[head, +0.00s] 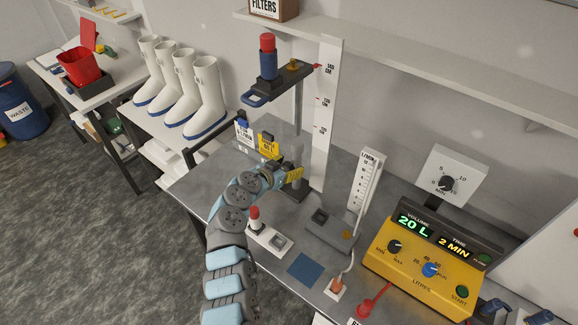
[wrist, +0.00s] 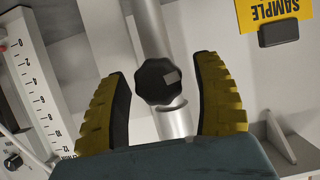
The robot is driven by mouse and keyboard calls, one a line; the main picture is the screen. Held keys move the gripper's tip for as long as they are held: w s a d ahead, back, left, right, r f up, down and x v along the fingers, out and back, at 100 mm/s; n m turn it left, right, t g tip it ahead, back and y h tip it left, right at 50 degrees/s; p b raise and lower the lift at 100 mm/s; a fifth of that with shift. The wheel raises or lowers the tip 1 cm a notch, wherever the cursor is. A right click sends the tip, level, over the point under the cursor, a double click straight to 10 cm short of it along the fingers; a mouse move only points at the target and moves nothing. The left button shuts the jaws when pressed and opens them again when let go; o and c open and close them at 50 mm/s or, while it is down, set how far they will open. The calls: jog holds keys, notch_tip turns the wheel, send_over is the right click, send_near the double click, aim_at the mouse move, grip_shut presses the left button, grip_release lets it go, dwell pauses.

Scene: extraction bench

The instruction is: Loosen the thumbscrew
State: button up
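A black lobed thumbscrew (wrist: 158,81) with a small pale mark sits on a silver post (wrist: 152,28) in the wrist view. My gripper (wrist: 160,90) is open, with one yellow ridged finger on each side of the thumbscrew. A narrow gap shows between each finger and the thumbscrew, and no contact is visible. In the head view my gripper (head: 292,176) is at the post (head: 298,154) near the back of the bench; the thumbscrew cannot be made out there. The collar below the thumbscrew is partly hidden by my gripper's body in the wrist view.
A yellow sample tag (head: 268,146) hangs close to my gripper. A tall white ruler (head: 325,120) and a raised carriage (head: 282,82) with a red and blue cylinder stand behind. A flow meter (head: 368,185) and yellow control box (head: 425,255) are to the right.

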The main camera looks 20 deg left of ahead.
jog(key=c, duration=1)
jog(key=shift+c, duration=0.2)
jog(key=shift+f+b, duration=0.2)
jog(key=shift+b, duration=0.5)
jog(key=b, duration=0.1)
jog(key=n+h+b, duration=0.1)
jog(key=b, duration=0.1)
jog(key=shift+f+n, duration=0.2)
jog(key=shift+n, duration=0.1)
jog(key=n+h+b, duration=0.2)
jog(key=n+b, duration=0.1)
jog(key=b, duration=0.5)
jog(key=shift+a+n+g+h, duration=0.1)
jog(key=shift+n+g+h, duration=0.2)
jog(key=n+h+b, duration=0.1)
jog(key=n+b, duration=0.2)
jog(key=b, duration=0.1)
jog(key=shift+r+h, duration=0.1)
jog(key=shift+h, duration=0.3)
jog(key=shift+r+n+t+h+b, duration=0.1)
jog(key=shift+n+t+h+b, duration=0.45)
jog(key=shift+n+b, duration=0.95)
jog(key=shift+n+h, duration=0.25)
jog(key=shift+n, duration=0.05)
